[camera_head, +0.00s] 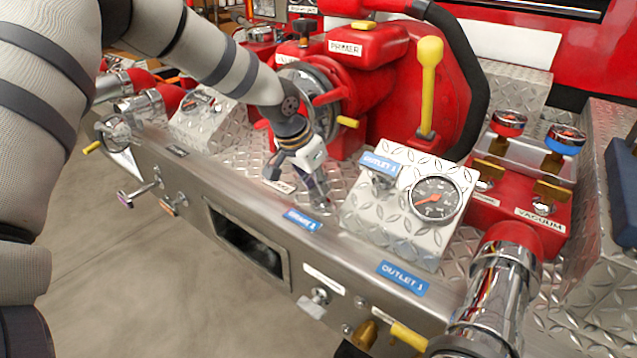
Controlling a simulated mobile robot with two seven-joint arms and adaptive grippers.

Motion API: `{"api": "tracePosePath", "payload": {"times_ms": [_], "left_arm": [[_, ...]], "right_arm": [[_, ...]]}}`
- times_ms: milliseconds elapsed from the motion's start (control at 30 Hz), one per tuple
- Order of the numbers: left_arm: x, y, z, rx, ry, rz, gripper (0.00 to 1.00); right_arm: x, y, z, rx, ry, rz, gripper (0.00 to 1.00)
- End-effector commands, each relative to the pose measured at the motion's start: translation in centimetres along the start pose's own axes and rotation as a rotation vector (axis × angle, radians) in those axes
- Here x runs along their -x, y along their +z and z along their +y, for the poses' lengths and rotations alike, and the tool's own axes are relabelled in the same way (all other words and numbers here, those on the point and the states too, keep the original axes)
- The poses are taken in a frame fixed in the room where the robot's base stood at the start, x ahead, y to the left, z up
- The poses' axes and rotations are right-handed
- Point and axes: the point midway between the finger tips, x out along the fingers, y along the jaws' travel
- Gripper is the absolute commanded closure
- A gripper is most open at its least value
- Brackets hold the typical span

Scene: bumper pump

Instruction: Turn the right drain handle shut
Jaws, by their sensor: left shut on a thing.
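A silver T-shaped handle (314,302) sticks out of the front face of the metal bumper, under a white label too small to read. I take it for the right drain handle, but cannot be sure. My left gripper (319,196) points down over the diamond-plate deck, behind the bumper's front edge and left of the gauge box. It is above and behind the T-handle and apart from it. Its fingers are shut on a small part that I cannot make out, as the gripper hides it. My right gripper is out of view.
A gauge box (375,215) with a dial stands right of my left gripper. A chrome outlet pipe (492,290) and a yellow-handled valve (405,335) are at the lower right. The red pump (370,90) with a yellow lever (429,80) rises behind. Floor in front is clear.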

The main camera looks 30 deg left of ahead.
Motion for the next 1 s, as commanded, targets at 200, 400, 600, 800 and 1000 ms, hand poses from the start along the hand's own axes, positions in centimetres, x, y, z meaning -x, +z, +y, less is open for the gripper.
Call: {"api": "tracePosePath", "payload": {"times_ms": [200,400,600,800,1000], "left_arm": [[-0.2,0.1,-0.1,-0.174,0.077,-0.002,1.00],[-0.3,0.1,-0.3,-0.349,0.150,-0.003,1.00],[-0.5,0.1,-0.4,-0.525,0.223,-0.003,1.00],[-0.5,0.0,-0.5,-0.702,0.295,-0.004,1.00],[-0.6,0.0,-0.5,-0.876,0.369,-0.004,1.00]], "right_arm": [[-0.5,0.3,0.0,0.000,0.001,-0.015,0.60],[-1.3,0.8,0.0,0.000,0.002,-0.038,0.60],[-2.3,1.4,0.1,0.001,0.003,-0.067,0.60],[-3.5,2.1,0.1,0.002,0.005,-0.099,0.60],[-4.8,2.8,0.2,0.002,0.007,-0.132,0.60]]}}
